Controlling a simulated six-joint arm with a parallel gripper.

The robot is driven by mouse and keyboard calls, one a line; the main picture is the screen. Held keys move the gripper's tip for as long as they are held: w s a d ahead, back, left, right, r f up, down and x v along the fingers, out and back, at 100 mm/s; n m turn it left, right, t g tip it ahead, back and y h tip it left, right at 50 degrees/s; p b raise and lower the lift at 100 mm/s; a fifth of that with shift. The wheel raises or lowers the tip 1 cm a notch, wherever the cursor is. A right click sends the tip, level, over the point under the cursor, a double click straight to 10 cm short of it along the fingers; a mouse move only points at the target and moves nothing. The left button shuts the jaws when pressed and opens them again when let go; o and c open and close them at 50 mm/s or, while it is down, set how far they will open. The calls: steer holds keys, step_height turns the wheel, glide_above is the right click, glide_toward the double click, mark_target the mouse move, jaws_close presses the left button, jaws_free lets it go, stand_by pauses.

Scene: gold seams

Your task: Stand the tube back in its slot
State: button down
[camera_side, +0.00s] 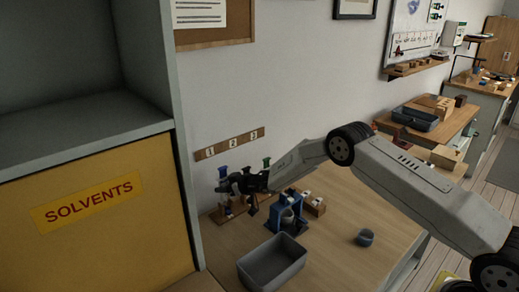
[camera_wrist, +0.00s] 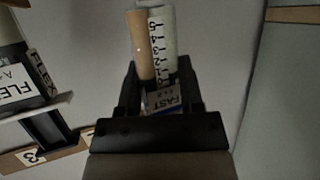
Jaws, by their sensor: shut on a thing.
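My gripper (camera_wrist: 160,92) is shut on a tube (camera_wrist: 162,45) in the wrist view. The tube has a tan side, a white strip with a number scale, and a label reading "FAST". In the side view my gripper (camera_side: 232,184) is at the back left of the table, just below the numbered strip (camera_side: 231,144). A low wooden rack (camera_side: 228,213) with small labels stands below it, partly hidden by the gripper. The slots are too small and covered to make out. I cannot tell whether the tube touches the rack.
A "FLEX" labelled item (camera_wrist: 20,85) is left in the wrist view. The yellow solvents cabinet (camera_side: 100,245) borders the left.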

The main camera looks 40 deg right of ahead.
mark_target(227, 196)
steer(key=shift+f, duration=1.95)
stand_by(2.6)
steer(key=shift+c, duration=0.8)
jaws_free()
steer(key=shift+f, duration=0.2)
steer(key=shift+o, duration=0.3)
steer(key=shift+o, duration=0.3)
steer(key=shift+s+r, duration=0.1)
steer(key=shift+s, duration=0.05)
